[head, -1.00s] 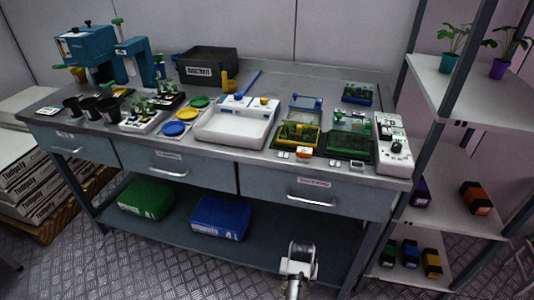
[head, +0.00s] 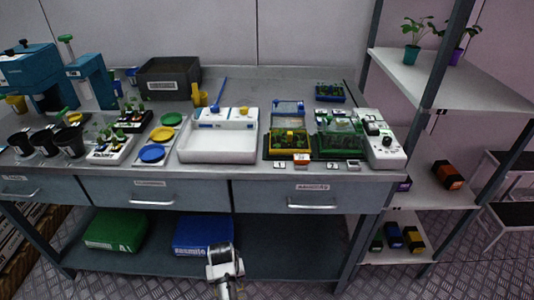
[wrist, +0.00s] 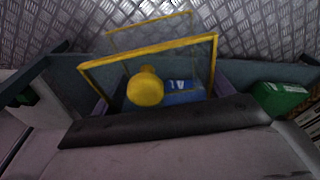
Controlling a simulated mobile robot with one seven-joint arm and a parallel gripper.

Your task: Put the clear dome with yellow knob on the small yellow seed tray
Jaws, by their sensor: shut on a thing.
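The clear dome with yellow knob shows in the wrist view, with yellow rim edges (wrist: 150,49) and a round yellow knob (wrist: 146,88) facing the camera. My gripper (wrist: 160,104) is shut on the dome; the exact finger contact is hard to make out. In the head view a white part of my arm shows low in front of the bench, but the gripper and dome cannot be made out there. The small yellow seed tray (head: 289,154) stands on the bench, right of the white basin, with green seedlings in it.
A green tray under a clear dome (head: 340,143) sits right beside the yellow tray. A blue-edged clear piece (head: 287,107) is behind it, a blue tray (head: 330,92) farther back. A white basin (head: 217,150) is left, a white device (head: 381,143) right. Shelving (head: 430,80) stands right of the bench.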

